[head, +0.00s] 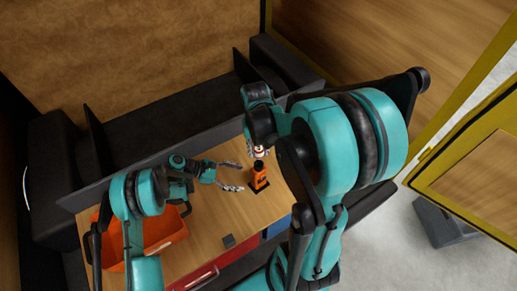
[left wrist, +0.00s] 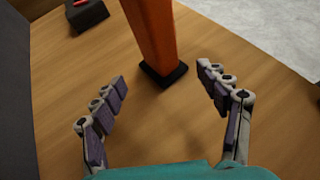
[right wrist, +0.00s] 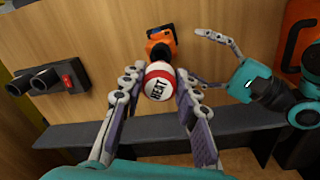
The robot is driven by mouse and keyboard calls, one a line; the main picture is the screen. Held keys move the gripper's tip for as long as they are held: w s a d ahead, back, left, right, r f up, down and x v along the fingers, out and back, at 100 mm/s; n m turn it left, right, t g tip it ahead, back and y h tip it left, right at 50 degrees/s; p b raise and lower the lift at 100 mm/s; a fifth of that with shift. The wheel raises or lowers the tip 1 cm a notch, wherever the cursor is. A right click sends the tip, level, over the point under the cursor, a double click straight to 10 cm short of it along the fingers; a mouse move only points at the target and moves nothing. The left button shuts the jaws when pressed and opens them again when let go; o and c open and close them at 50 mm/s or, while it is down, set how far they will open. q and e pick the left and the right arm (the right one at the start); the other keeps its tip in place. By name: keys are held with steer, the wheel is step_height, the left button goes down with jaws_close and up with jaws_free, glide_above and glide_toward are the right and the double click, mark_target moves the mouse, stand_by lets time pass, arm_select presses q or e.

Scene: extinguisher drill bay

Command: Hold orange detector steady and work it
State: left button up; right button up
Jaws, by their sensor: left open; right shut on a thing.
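The orange detector (head: 260,180) stands upright on the wooden table on a dark base. Its lower body shows in the left wrist view (left wrist: 152,35), and part of it in the right wrist view (right wrist: 160,38). My left gripper (head: 238,176) is open, its fingers to the left of the detector; in the left wrist view (left wrist: 162,82) the detector's foot lies between and beyond the fingertips. My right gripper (right wrist: 160,76) is shut on a white and red piece marked HEAT (right wrist: 159,86), at the detector's top. I cannot tell whether that piece is joined to the detector.
An orange bin (head: 163,228) stands at the left of the table. A black device with a red switch (right wrist: 46,80) shows in the right wrist view. A yellow-framed panel (head: 470,150) stands at right.

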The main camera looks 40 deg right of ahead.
mark_target(256, 181)
arm_select(q)
steer(key=x, duration=0.8)
steer(key=shift+s+d+f, duration=0.15)
steer(key=shift+d, duration=0.05)
steer(key=c, duration=0.8)
steer(key=shift+c, duration=0.2)
arm_select(e)
steer(key=shift+f, duration=0.1)
steer(key=shift+s+f, duration=0.1)
steer(key=shift+f, duration=1.4)
steer(key=shift+f, duration=1.65)
steer(key=o, duration=1.3)
steer(key=shift+c, duration=0.2)
